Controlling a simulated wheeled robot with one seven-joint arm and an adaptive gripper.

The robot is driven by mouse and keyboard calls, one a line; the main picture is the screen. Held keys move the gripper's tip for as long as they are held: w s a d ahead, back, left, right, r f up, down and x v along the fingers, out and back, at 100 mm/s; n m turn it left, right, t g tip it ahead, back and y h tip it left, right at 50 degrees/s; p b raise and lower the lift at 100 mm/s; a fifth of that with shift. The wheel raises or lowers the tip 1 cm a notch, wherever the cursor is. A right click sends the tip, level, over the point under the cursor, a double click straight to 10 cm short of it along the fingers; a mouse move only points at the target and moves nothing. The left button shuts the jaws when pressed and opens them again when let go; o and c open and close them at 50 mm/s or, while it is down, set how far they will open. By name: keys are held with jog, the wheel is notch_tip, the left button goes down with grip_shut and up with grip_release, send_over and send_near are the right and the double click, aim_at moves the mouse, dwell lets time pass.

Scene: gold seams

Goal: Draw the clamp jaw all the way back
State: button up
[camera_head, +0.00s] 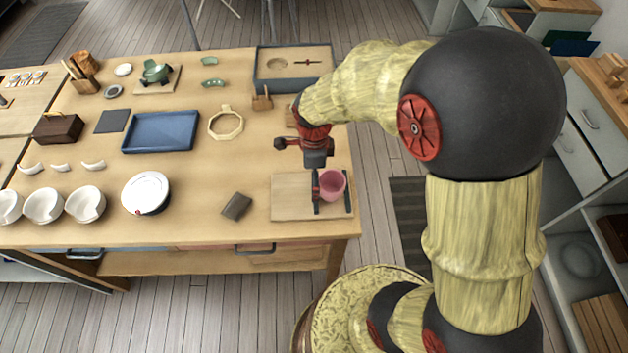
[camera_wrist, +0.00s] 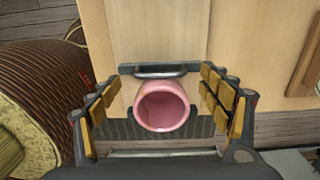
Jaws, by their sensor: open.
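A clamp is mounted on a pale wooden board (camera_head: 289,197) at the bench's front right corner. Its dark jaw bar (camera_head: 316,198) lies left of a pink cup (camera_head: 334,186), with a second dark bar at the cup's right. In the wrist view the jaw (camera_wrist: 128,69) carries a grey curved handle (camera_wrist: 160,72) and lies close to the cup (camera_wrist: 172,100); contact is unclear. My gripper (camera_wrist: 161,82) is open, with its padded fingers at either side of the jaw and cup. In the head view my gripper (camera_head: 317,165) is above the jaw.
The board left of the jaw is bare. A dark block (camera_head: 237,206) and a white plate stack (camera_head: 146,193) stand farther left. A pale octagonal frame (camera_head: 226,124) and a blue tray (camera_head: 160,132) lie farther back. The bench's front edge is close.

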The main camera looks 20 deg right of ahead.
jog(key=shift+f, duration=0.3)
jog(key=shift+c, duration=0.4)
